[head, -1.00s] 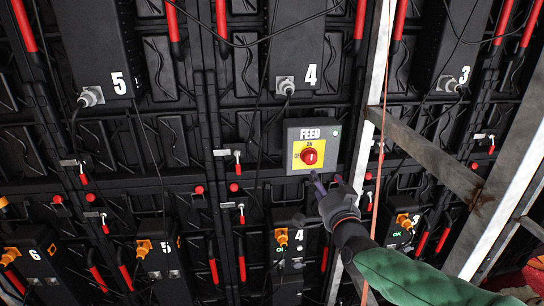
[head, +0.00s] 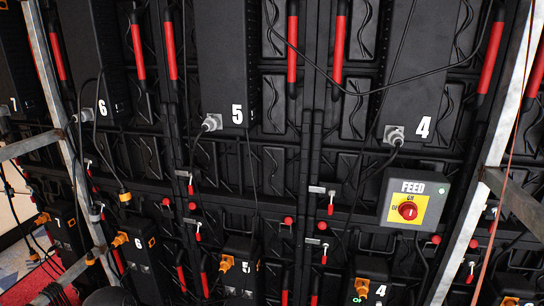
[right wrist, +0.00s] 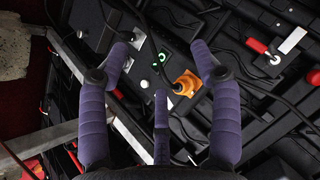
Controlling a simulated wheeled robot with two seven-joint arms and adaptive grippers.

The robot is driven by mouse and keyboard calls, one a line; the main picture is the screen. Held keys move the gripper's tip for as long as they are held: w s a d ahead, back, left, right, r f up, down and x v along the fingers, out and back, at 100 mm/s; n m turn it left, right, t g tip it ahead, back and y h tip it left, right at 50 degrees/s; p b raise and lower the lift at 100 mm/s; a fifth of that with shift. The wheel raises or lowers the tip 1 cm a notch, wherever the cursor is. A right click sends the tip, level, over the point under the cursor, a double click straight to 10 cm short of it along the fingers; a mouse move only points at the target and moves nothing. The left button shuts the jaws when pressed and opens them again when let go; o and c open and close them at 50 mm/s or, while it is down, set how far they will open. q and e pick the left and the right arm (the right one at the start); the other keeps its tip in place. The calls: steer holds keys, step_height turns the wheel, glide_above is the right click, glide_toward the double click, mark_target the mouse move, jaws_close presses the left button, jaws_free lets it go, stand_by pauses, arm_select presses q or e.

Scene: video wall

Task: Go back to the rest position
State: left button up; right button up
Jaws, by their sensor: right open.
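My right gripper (right wrist: 160,72) shows in the right wrist view with its purple padded fingers spread apart and nothing between them. Behind the fingers is a black box with an orange connector (right wrist: 187,83) and green lights; I cannot tell whether anything touches it. In the head view neither gripper shows. The grey FEED box (head: 415,205) with its yellow plate and red rotary knob (head: 408,210) is at the right, fully in sight with no hand in front of it. My left gripper is out of both views.
The back of the video wall fills the head view, with numbered black boxes such as 5 (head: 225,70) and 4 (head: 415,75), hanging cables and red handles. A metal upright (head: 490,150) stands at the right. Another metal frame (head: 50,90) is at the left.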

steer(key=s+a+f+n+g+y+p, duration=0.1)
steer(key=s+a+f+g, duration=0.3)
steer(key=s+f, duration=0.6)
steer(key=s+a+f+n+g+y+p, duration=0.1)
steer(key=s+a+f+n+g+y, duration=0.1)
steer(key=s+a+f+g, duration=0.3)
steer(key=s+a+f+n, duration=0.1)
steer(key=s+a+f, duration=0.3)
steer(key=s, duration=0.3)
steer(key=shift+s+a+f, duration=0.15)
steer(key=shift+s+f, duration=0.2)
steer(key=shift+f, duration=0.35)
